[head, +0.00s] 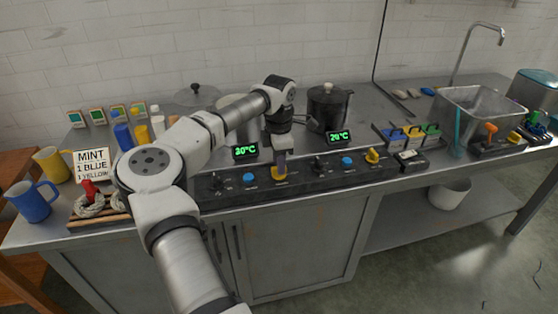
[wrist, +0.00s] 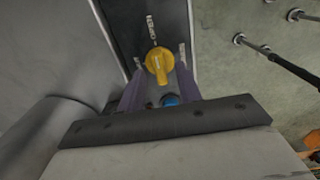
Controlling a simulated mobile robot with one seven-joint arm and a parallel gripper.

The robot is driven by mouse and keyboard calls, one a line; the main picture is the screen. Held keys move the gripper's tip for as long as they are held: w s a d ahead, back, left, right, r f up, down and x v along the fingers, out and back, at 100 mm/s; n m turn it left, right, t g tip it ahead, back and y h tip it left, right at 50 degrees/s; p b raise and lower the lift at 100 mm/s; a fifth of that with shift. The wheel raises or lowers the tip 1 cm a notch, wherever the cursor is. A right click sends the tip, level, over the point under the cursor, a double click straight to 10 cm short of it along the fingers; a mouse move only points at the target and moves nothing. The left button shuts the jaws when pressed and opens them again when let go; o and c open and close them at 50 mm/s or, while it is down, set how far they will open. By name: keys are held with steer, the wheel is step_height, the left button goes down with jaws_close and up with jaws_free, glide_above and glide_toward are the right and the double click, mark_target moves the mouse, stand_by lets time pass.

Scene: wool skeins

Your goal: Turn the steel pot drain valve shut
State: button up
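A yellow valve handle (head: 279,177) sits on the dark control panel, below and right of the left display. My gripper (head: 281,157) points down over it. In the wrist view the yellow handle (wrist: 159,62) shows between the fingertips of my gripper (wrist: 160,80), with a narrow gap each side; the fingers look open. White labels ring the handle; one, at the top, seems to read OPEN. A steel pot (head: 238,112) stands behind the panel, partly hidden by my arm. A dark lidded pot (head: 328,108) stands to its right.
The panel (head: 318,180) also bears blue knobs (head: 347,161), black knobs and a second yellow handle (head: 372,156). The green displays (head: 245,152) read 30°C and 20°C. Mugs (head: 32,202) and a MINT sign (head: 91,164) are at left.

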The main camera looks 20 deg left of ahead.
steer(key=shift+f, duration=0.55)
jaws_close()
steer(key=n+b, duration=0.1)
steer(key=n, duration=0.3)
steer(key=shift+n, duration=0.4)
steer(key=n+b, duration=0.1)
steer(key=n, duration=0.3)
steer(key=shift+n, duration=0.3)
steer(key=n+b, duration=0.1)
steer(key=n, duration=0.3)
steer(key=shift+n+b, duration=0.45)
steer(key=shift+n, duration=1.75)
